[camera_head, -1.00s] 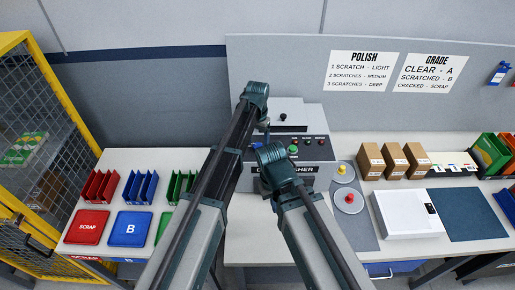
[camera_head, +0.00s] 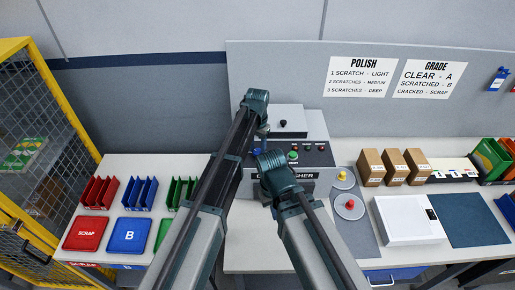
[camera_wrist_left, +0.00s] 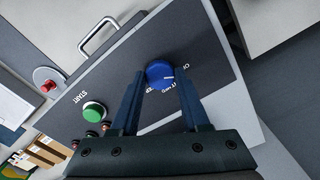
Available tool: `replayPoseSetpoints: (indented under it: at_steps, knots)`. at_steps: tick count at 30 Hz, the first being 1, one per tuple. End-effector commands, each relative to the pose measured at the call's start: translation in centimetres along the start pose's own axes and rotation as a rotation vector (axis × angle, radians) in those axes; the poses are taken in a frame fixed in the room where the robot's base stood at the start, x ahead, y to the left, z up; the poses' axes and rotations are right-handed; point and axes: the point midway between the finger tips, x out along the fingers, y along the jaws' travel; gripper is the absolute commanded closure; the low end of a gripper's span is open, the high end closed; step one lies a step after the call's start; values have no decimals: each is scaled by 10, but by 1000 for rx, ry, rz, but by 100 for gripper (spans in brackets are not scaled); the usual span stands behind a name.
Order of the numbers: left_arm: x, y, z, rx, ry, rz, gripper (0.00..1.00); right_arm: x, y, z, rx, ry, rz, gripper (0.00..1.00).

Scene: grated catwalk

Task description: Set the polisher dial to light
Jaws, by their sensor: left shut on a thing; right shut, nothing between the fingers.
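The polisher (camera_head: 318,128) is a grey machine with a dark sloped control panel on the bench. Its blue dial (camera_wrist_left: 160,72) shows in the left wrist view, with small white markings around its edge, OFF among them; I cannot tell which one it points to. My left gripper (camera_wrist_left: 161,77) is shut on the dial, one finger on each side. In the head view, my left arm hides most of the dial and left gripper. A green START button (camera_wrist_left: 94,111) is beside it on the panel. My right gripper (camera_head: 266,191) is shut and empty, low in front of the polisher.
A wall sign (camera_head: 359,76) reads POLISH, 1 scratch light, 2 medium, 3 deep. Red (camera_head: 86,233) and blue (camera_head: 130,234) trays lie left. A white box (camera_head: 408,219) lies right.

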Motion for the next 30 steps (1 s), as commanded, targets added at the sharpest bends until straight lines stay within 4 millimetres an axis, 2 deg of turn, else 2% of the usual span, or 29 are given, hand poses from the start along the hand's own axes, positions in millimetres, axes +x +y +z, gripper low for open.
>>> replayPoseSetpoints:
  at_steps: [5,21,30]
  knots:
    - [0,0,0,72,0,0,100,0,0,0,0,0,0,100]
    - [0,0,0,481,0,0,100,0,0,0,0,0,0,100]
    - [0,0,0,629,0,0,100,0,0,0,0,0,0,100]
